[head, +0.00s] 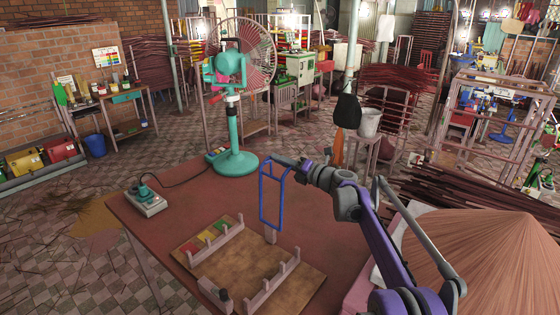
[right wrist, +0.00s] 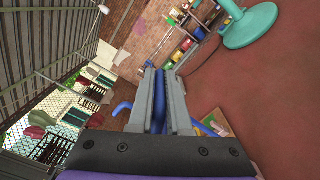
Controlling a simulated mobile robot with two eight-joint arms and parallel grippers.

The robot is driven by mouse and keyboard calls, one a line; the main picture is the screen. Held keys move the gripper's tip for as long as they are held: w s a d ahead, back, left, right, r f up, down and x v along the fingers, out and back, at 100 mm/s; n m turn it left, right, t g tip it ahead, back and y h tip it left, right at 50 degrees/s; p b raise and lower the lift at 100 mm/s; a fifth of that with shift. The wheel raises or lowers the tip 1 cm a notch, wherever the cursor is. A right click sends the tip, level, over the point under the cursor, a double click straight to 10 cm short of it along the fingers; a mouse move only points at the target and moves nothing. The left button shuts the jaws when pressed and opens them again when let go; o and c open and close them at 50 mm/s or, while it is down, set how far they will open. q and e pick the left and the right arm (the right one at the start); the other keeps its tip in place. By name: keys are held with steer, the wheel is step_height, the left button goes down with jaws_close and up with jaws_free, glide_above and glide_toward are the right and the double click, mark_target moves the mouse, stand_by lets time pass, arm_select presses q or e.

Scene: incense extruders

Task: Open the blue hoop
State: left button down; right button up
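The blue hoop (head: 262,198) is a tall, narrow rectangular loop. In the head view it stands upright above the far right part of a wooden board (head: 240,262) on the table. My right gripper (head: 284,164) is at the top of the hoop, its fingers close together on the upper bar. I cannot tell whether the hoop's lower end touches the board. My left gripper is not in view.
The board carries pale toothed racks (head: 275,282) and coloured patches. A teal fan (head: 236,140) stands on the table behind the hoop. A power strip (head: 146,202) with a cable lies at left. Incense sticks (head: 495,255) are spread at right.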

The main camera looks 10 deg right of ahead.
steer(key=o, duration=0.4)
steer(key=shift+d+f, duration=0.1)
steer(key=shift+f, duration=0.1)
steer(key=shift+b+v, duration=1)
steer(key=shift+v, duration=4.35)
steer(key=shift+r, duration=0.1)
